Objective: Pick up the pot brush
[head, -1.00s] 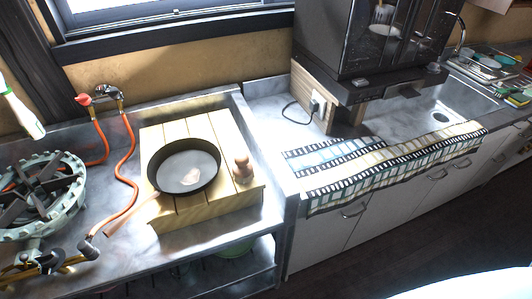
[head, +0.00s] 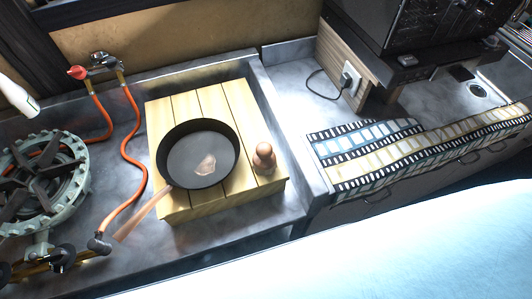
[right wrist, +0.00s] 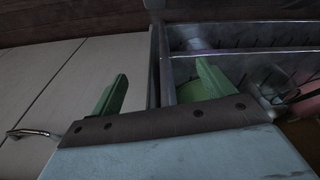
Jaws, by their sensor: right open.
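A small brown wooden knob-shaped piece, which looks like the pot brush (head: 264,158), stands upright on the slatted wooden board (head: 213,100), just right of the black pan (head: 203,150). Its lower end is too small to make out. My right gripper (right wrist: 161,72) shows in the right wrist view with its two green fingers wide apart and nothing between them. It is in front of the cabinet fronts and the shelf under the counter, away from the brush. The brush is not seen in that view. My left gripper is not in view.
The pan's handle (head: 142,214) juts over the board's front left corner. A gas burner (head: 45,180) and orange hose (head: 130,150) lie left. A raised metal rim (head: 285,135) divides the steel counter from the right counter, which holds a patterned cloth (head: 400,158). A white object (head: 18,95) is at far left.

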